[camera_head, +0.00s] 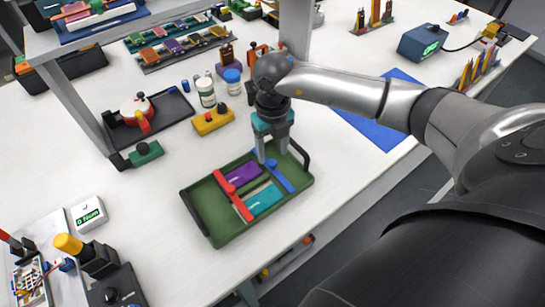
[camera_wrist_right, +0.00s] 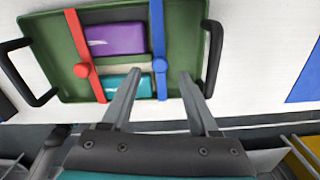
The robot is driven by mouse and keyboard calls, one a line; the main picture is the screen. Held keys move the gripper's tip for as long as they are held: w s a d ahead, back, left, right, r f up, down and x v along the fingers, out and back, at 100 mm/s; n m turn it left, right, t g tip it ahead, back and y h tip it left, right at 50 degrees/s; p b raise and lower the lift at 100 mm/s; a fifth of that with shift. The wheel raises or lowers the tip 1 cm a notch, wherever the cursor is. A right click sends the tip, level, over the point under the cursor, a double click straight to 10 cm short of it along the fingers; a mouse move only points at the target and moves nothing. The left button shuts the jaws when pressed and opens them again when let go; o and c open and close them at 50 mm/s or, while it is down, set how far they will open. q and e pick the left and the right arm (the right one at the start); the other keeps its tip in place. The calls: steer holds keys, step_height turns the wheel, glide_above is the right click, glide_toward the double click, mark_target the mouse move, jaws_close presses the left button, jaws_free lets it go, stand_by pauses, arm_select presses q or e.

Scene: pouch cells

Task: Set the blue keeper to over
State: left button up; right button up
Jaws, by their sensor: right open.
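A green tray (camera_head: 222,230) with black end handles holds a purple pouch cell (camera_head: 242,176) and a teal pouch cell (camera_head: 262,200). The blue keeper (camera_head: 282,180), a bar with a round knob, lies along the right ends of the cells; in the wrist view (camera_wrist_right: 157,35) its edge meets them, and I cannot tell whether it overlaps. The red keeper (camera_head: 238,207) lies across the left ends. My right gripper (camera_head: 272,156) is open and empty, its fingertips close above the tray by the blue keeper's far end. In the wrist view the fingers (camera_wrist_right: 161,84) straddle the blue knob's line. My left gripper is not in view.
A yellow block (camera_head: 213,121), white jars (camera_head: 206,92) and a green block (camera_head: 146,153) stand behind the tray. A blue mat (camera_head: 375,130) lies to the right. The table's front edge runs close to the tray.

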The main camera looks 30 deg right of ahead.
mark_target(272, 162)
steer(key=shift+f, duration=1.6)
jaws_close()
steer(key=shift+r, duration=0.1)
